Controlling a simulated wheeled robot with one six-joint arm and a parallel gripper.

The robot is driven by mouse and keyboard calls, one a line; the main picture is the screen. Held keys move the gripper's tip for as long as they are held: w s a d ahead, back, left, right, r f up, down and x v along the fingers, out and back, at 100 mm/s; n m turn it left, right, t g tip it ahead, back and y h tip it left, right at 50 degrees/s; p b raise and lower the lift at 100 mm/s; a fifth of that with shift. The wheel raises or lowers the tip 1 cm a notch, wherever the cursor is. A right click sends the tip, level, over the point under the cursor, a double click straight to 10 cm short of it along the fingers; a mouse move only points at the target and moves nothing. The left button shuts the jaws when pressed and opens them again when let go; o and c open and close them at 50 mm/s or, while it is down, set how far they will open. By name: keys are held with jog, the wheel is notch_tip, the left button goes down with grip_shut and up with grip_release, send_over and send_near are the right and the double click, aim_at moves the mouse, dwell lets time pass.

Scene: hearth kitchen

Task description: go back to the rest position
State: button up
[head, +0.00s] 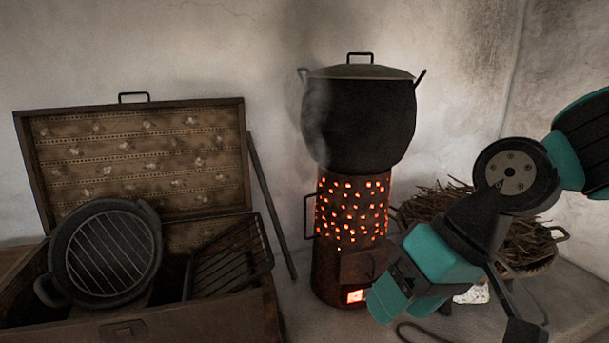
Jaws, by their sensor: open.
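My gripper (450,318) hangs at the lower right on my teal and black arm, in front of the basket and to the right of the stove. Its jaws are open and point down, and I see nothing held between them. Part of its lower end is near the bottom edge of the head view. No other object is named by the task.
A stove (352,262) glows with embers and carries a lidded black pot (360,120). A basket of twigs (527,245) stands behind my arm. An open chest (200,318) at left holds a round grill pan (106,252) and a rack (232,258). A rod (270,205) leans on the wall.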

jog(key=s+d+n+h, duration=0.2)
jog(key=s+d, duration=0.1)
jog(key=s, duration=0.6)
notch_tip(320, 180, up, 36)
jog(key=p, duration=3.6)
jog(key=shift+w+d+r+g, duration=0.15)
jog(key=shift+w+d+g, duration=0.05)
jog(key=shift+g, duration=0.2)
